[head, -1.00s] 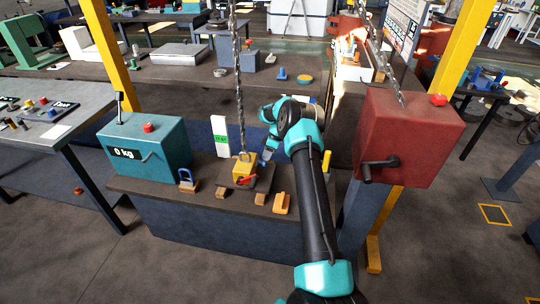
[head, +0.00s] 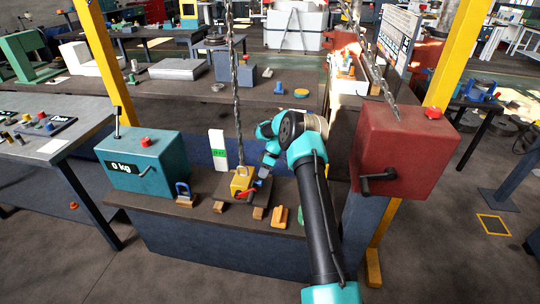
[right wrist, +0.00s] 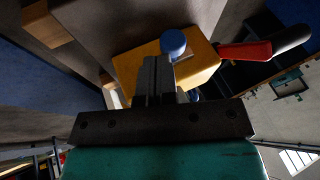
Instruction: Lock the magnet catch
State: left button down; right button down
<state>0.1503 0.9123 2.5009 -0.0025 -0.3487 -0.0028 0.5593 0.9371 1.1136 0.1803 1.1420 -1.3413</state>
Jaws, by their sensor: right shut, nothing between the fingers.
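The yellow lifting magnet (head: 240,183) sits on a dark plate (head: 228,191) on the bench, under a hanging chain (head: 235,95). Its red lever (head: 246,195) is on its near side. In the right wrist view the yellow body (right wrist: 135,60) shows a round blue knob (right wrist: 173,43) and the red lever (right wrist: 245,51) with a dark tip, sticking out to the right. My right gripper (head: 262,181) is just right of the magnet. Its fingers (right wrist: 154,75) are shut and empty, close to the blue knob; I cannot tell whether they touch. My left gripper is not in view.
A teal box marked 0 kg (head: 150,165) stands left on the bench, with a blue shackle (head: 183,190) beside it. An orange block (head: 280,216) lies near the front edge. A red crank winch box (head: 405,150) stands at the right, close to my right arm.

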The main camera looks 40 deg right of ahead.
jog(key=shift+w+d+r, duration=0.2)
jog(key=shift+w+d, duration=0.05)
jog(key=shift+d, duration=0.15)
jog(key=shift+w+d+r, duration=0.45)
jog(key=shift+w+d, duration=0.1)
jog(key=shift+d, duration=0.2)
jog(key=v, duration=1)
jog(key=shift+r, duration=0.15)
